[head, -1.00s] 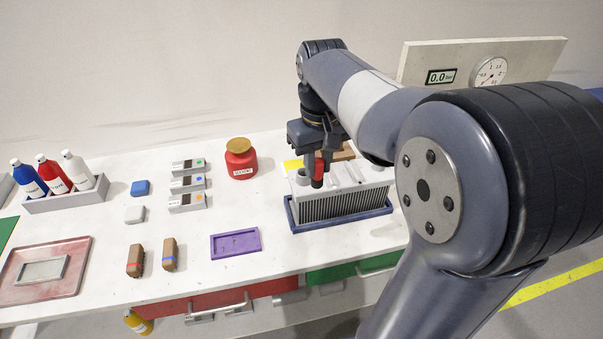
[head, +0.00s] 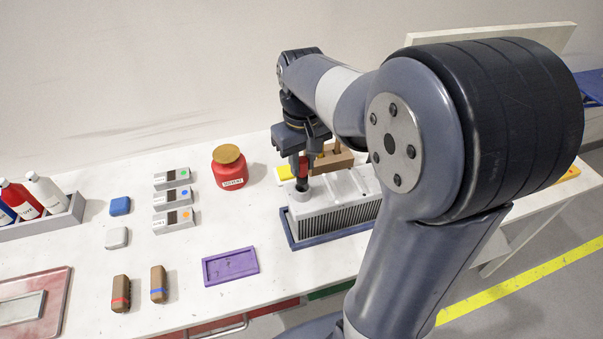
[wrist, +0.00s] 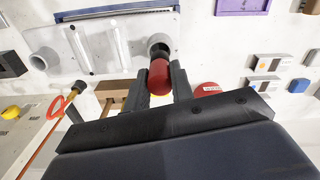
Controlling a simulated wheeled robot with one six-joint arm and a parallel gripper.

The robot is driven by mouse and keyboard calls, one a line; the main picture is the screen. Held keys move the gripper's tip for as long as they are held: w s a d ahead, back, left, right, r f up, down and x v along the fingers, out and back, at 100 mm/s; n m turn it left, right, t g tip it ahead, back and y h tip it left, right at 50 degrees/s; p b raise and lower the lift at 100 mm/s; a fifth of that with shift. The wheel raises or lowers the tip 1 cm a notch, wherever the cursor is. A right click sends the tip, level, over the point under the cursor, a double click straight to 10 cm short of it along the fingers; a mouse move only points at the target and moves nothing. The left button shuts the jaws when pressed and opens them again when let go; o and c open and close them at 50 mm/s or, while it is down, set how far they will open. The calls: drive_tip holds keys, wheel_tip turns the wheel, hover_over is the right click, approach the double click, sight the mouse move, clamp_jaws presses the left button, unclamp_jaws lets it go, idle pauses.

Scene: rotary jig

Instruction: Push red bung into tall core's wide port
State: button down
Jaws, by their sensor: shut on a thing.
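My gripper (head: 303,166) is shut on the red bung (wrist: 159,76), with a finger on each side of it. The bung's dark end points at a round grey port (wrist: 160,41) on top of the finned core (head: 335,214). In the head view the bung stands roughly upright, directly over or at this port (head: 299,195). How far its dark end is in the opening I cannot tell. A second grey port (wrist: 43,60) shows at the core's other end in the wrist view. Which port is wider is unclear.
The core stands in a dark blue tray (head: 310,242). A red solvent jar (head: 230,170) stands to the left, and a brown wooden block (head: 333,158) lies behind the core. A purple tray (head: 230,266) lies at the front left, with bare table around it.

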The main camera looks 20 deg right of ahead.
sight(302, 175)
drive_tip(key=shift+f, duration=2.05)
drive_tip(key=shift+f, duration=0.1)
drive_tip(key=c, duration=1.2)
unclamp_jaws()
wheel_tip(302, 175, up, 12)
drive_tip(key=shift+r, duration=0.1)
